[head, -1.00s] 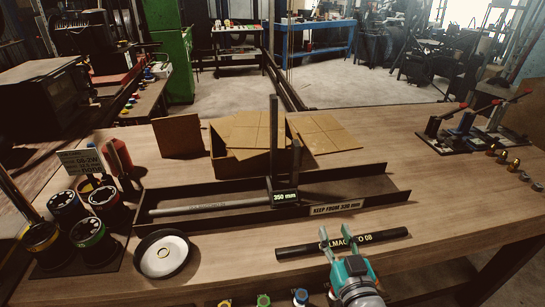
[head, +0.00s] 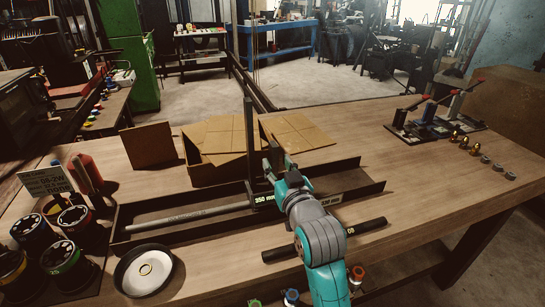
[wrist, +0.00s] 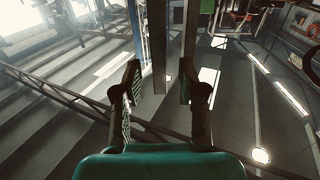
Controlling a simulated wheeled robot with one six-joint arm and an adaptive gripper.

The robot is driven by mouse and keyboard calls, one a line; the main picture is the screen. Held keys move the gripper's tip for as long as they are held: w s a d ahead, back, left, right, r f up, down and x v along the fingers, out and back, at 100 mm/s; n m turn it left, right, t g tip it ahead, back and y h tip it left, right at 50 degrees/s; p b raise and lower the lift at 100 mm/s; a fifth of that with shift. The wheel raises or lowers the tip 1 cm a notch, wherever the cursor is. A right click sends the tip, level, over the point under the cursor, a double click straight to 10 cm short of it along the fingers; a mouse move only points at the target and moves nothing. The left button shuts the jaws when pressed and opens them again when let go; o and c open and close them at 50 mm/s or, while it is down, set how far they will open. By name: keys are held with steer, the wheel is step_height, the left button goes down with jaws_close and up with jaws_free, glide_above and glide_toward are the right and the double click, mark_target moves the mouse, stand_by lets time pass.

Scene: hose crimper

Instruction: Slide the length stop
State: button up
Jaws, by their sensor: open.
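The length stop (head: 248,130) stands in the long dark trough on the bench, with a tall upright post and a tag reading 350 mm (head: 264,199). Its shorter upright post (head: 265,137) is partly hidden by my gripper (head: 276,164). My gripper is open at the post, seen from above and behind. In the wrist view, a dark vertical post (wrist: 158,40) shows between my spread fingers (wrist: 160,75), with a gap on each side. A grey hose (head: 190,216) lies in the trough (head: 120,232), left of the stop. The trough's KEEP FROM 330 mm label is partly covered by my arm.
Cardboard boxes (head: 205,174) stand behind the trough. A black bar (head: 370,226) lies in front, partly under my arm. A white dish (head: 145,270) and several dark cups (head: 72,258) are at left.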

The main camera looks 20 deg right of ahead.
mark_target(275, 160)
steer(key=shift+w, duration=2)
jaws_close()
